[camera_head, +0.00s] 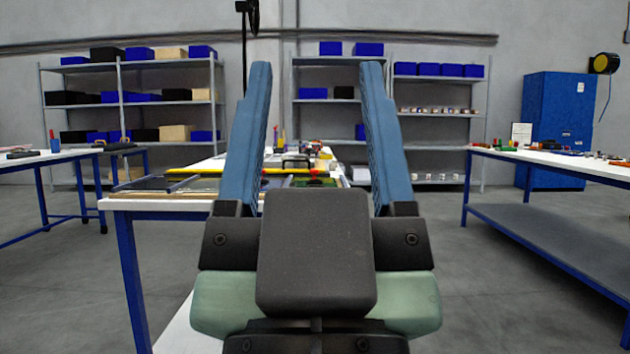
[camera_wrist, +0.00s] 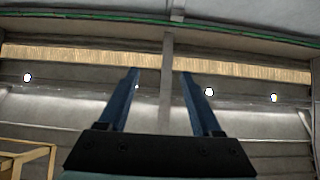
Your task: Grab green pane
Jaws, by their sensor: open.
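My gripper (camera_head: 316,66) stands upright in the middle of the head view, its two blue fingers wide apart with nothing between them. In the wrist view the open fingers (camera_wrist: 160,72) point up at the ceiling. Beyond the gripper, low in the head view, flat framed panes lie on a white-topped table (camera_head: 160,204). A greenish pane (camera_head: 316,182) shows between the fingers, partly hidden by my gripper. Another dull greenish pane (camera_head: 203,185) lies left of the left finger. Which of them is the green pane, I cannot tell for sure. My gripper is apart from them all.
A yellow bar (camera_head: 205,170) and small tools lie on the same table. Workbenches stand at the left (camera_head: 45,156) and the right (camera_head: 560,160). Shelves with blue bins (camera_head: 140,97) and a blue cabinet (camera_head: 553,130) line the back wall. Grey floor is free between the tables.

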